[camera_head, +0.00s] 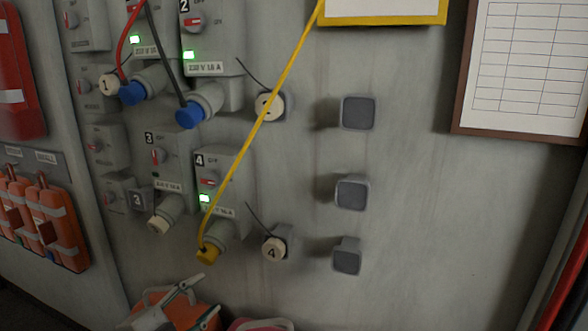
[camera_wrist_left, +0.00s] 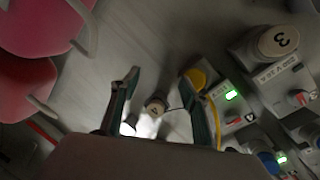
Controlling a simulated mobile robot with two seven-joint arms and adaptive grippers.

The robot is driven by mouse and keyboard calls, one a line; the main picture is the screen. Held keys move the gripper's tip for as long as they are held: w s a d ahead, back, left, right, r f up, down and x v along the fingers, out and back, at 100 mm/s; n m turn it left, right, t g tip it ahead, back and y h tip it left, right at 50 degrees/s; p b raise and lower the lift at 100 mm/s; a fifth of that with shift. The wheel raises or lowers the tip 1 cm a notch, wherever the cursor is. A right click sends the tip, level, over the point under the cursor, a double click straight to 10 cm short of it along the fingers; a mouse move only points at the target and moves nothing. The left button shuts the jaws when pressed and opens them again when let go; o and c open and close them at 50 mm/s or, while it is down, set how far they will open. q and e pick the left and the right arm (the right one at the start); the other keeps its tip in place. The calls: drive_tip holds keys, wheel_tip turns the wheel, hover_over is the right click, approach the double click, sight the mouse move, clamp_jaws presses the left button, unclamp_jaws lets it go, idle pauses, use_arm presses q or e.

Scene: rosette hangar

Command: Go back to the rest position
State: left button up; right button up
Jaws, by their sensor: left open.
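My left gripper (camera_head: 206,293) is low in the head view, below the yellow plug (camera_head: 208,254), with its two fingers apart and nothing between them. In the left wrist view the open fingers (camera_wrist_left: 161,75) stand on either side of the round cap marked 4 (camera_wrist_left: 155,107), which lies beyond them. The yellow plug (camera_wrist_left: 196,78) shows near the right finger there. In the head view the cap marked 4 (camera_head: 274,248) sits on a wall holder right of the yellow plug. My right gripper is in neither view.
Socket boxes 1 to 4 are on the grey wall; a yellow cable (camera_head: 263,125) rises from socket 4 (camera_head: 220,180). Blue plugs (camera_head: 190,115) sit above. Grey square blocks (camera_head: 351,194) jut out to the right. Orange and pink items (camera_head: 262,325) are at the bottom.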

use_arm(q)
drive_tip(key=s+f+n+g+y, duration=0.1)
drive_tip(key=s+f+n, duration=0.3)
drive_tip(key=s+f, duration=0.3)
drive_tip(key=s+a+f+n+g+y, duration=0.1)
drive_tip(key=s+f+n, duration=0.3)
drive_tip(key=s+f, duration=0.4)
drive_tip(key=s+a+f+n+g+y, duration=0.1)
drive_tip(key=s+f+n, duration=0.3)
drive_tip(key=f, duration=1.5)
drive_tip(key=s+g+y, duration=0.1)
drive_tip(key=s, duration=0.2)
drive_tip(key=shift+s, duration=0.4)
